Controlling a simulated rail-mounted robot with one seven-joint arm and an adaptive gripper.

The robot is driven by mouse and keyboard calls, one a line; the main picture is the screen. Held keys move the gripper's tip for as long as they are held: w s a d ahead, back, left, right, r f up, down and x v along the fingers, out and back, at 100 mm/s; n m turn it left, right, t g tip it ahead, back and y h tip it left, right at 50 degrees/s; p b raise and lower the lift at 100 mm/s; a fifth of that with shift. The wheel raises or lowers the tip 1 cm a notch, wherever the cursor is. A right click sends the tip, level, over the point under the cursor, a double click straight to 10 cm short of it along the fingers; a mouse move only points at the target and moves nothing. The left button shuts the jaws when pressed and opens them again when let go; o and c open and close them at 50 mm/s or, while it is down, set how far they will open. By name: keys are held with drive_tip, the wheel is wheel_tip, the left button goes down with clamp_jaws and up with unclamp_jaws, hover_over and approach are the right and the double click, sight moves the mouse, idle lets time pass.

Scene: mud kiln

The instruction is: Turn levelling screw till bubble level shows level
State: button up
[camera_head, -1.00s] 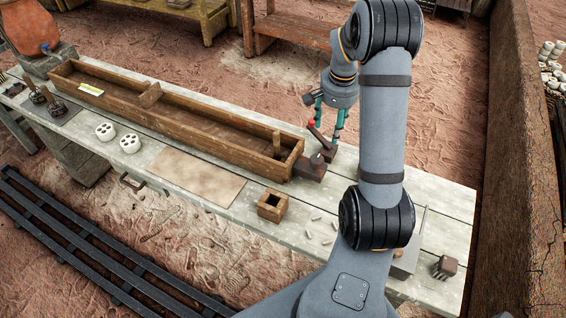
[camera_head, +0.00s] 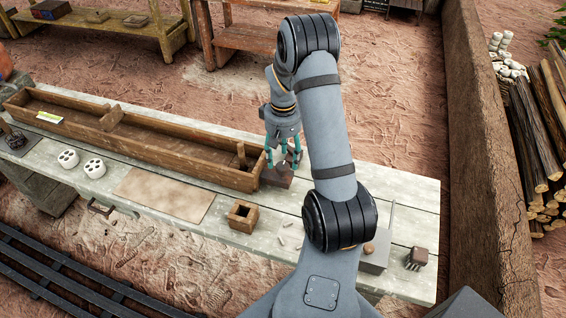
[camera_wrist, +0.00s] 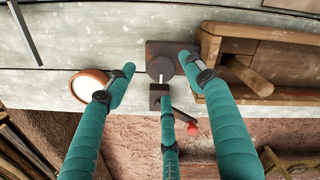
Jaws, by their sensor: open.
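My gripper (camera_head: 283,162) is open, with its teal fingers pointing down over a dark block (camera_head: 277,179) at the right end of the wooden trough (camera_head: 140,137). In the wrist view, the fingers of my gripper (camera_wrist: 158,82) spread around a round grey knob (camera_wrist: 160,67) on this block, apparently the levelling screw. I cannot tell whether any finger touches it. A red-tipped lever (camera_wrist: 190,127) shows near the lower finger. A small yellow-and-white strip (camera_head: 49,118), perhaps the bubble level, lies at the trough's far left end. Its bubble is too small to read.
A terracotta-rimmed round dish (camera_wrist: 90,84) stands close to the left finger. On the bench (camera_head: 405,207) are a small wooden box (camera_head: 243,215), two white holed pieces (camera_head: 94,168), a grey box (camera_head: 375,256) and a brush (camera_head: 417,258). A mud wall (camera_head: 468,150) stands at right.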

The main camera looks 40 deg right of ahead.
sight(283, 167)
drive_tip(key=shift+f, duration=1.75)
drive_tip(key=shift+c, duration=0.5)
drive_tip(key=shift+a, duration=0.1)
drive_tip(key=c, duration=1)
